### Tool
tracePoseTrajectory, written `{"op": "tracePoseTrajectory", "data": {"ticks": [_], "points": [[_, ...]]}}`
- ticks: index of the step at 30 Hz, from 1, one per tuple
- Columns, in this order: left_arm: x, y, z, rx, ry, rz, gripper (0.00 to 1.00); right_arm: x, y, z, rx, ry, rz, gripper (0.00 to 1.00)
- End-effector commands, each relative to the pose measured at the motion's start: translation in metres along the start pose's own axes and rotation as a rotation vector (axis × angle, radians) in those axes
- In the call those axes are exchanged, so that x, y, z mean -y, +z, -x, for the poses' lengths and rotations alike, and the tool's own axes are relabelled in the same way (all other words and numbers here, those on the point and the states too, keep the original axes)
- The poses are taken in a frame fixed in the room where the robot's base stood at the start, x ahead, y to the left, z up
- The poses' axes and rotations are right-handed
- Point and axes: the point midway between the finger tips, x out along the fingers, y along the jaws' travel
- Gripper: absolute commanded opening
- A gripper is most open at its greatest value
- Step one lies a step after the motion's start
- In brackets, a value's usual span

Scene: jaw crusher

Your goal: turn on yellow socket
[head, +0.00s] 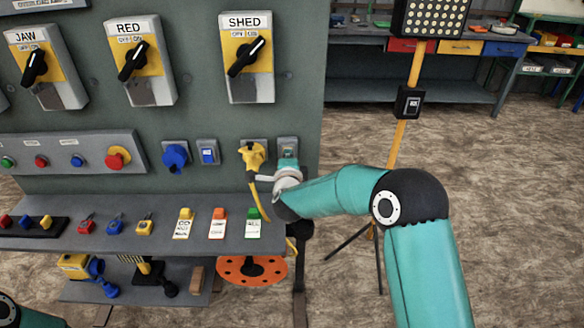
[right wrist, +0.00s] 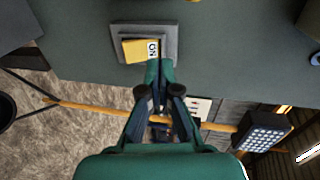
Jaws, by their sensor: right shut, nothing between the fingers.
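The yellow socket (head: 252,157) is on the grey panel, with a yellow plug in it and a yellow cable hanging down. Right beside it is a grey switch housing (head: 288,144). In the right wrist view its yellow rocker switch (right wrist: 133,50) shows, with a white ON label on one end. My right gripper (head: 287,163) is shut and empty, in front of this switch, and hides most of it in the head view. In the right wrist view the fingertips (right wrist: 154,68) are right at the labelled end; I cannot tell whether they touch. My left gripper is not in view.
A blue socket (head: 175,157) and blue switch (head: 208,152) are to the left. Rotary switches, including SHED (head: 248,58), are above. A shelf (head: 150,240) with padlocks and tags juts out below. A lamp stand (head: 408,102) stands to the right.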

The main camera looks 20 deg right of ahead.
Motion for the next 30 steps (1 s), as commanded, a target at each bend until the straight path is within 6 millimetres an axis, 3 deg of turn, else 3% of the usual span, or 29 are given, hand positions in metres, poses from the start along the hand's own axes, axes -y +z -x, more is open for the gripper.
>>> {"op": "tracePoseTrajectory", "data": {"ticks": [6,13,18,30], "points": [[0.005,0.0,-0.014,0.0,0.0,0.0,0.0,0.012,0.002,0.048,0.005,-0.002,-0.001,0.0],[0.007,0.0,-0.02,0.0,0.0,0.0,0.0,0.022,0.002,0.084,0.004,0.0,0.0,0.0],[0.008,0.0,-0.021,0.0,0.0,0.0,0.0,0.025,0.001,0.094,0.002,0.001,0.0,0.0],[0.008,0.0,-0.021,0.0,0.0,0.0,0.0,0.026,0.0,0.095,0.001,0.001,0.0,0.0]]}}
